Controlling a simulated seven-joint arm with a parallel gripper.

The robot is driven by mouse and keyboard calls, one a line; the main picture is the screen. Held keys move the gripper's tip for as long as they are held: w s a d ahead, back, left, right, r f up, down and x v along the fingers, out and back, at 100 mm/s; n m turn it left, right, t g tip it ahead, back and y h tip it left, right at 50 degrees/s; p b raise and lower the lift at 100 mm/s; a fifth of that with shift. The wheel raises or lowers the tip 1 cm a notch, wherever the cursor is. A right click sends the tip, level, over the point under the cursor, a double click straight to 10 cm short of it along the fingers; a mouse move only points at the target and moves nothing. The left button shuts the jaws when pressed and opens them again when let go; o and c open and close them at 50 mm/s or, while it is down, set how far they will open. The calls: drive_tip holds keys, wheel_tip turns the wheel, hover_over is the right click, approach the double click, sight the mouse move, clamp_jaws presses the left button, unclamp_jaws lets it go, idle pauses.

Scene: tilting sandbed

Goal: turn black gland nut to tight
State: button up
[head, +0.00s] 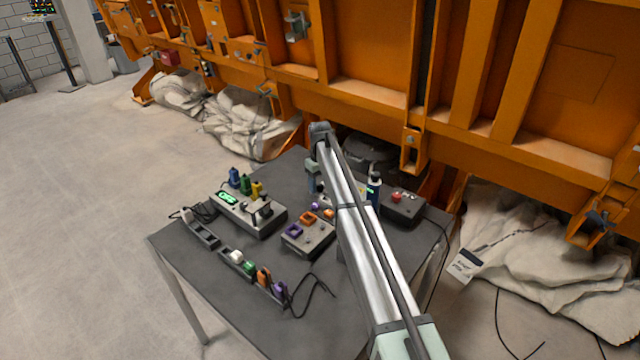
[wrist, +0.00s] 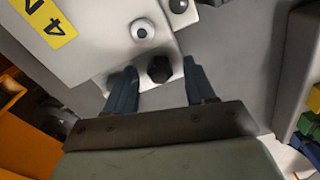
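The black gland nut (wrist: 160,69) is a dark hexagonal nut on a pale grey housing (wrist: 95,65) in the wrist view. My gripper (wrist: 159,72) has its two blue-grey fingers on either side of the nut, with a visible gap on each side. The fingers are apart and not closed on it. Whether the fingertips reach past the nut's face cannot be told. In the head view my arm hides the nut, and the gripper cannot be made out clearly.
On the dark table (head: 220,290) stand a box with a green display (head: 228,198), a power strip (head: 205,235), a small box (head: 310,243) and a red-button box (head: 402,207).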

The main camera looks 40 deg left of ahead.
clamp_jaws()
idle(0.4)
drive_tip(key=shift+m, duration=2.9)
drive_tip(key=shift+c, duration=0.2)
unclamp_jaws()
drive_tip(key=shift+o, duration=0.5)
drive_tip(key=shift+w+d, duration=0.1)
drive_tip(key=shift+d, duration=0.05)
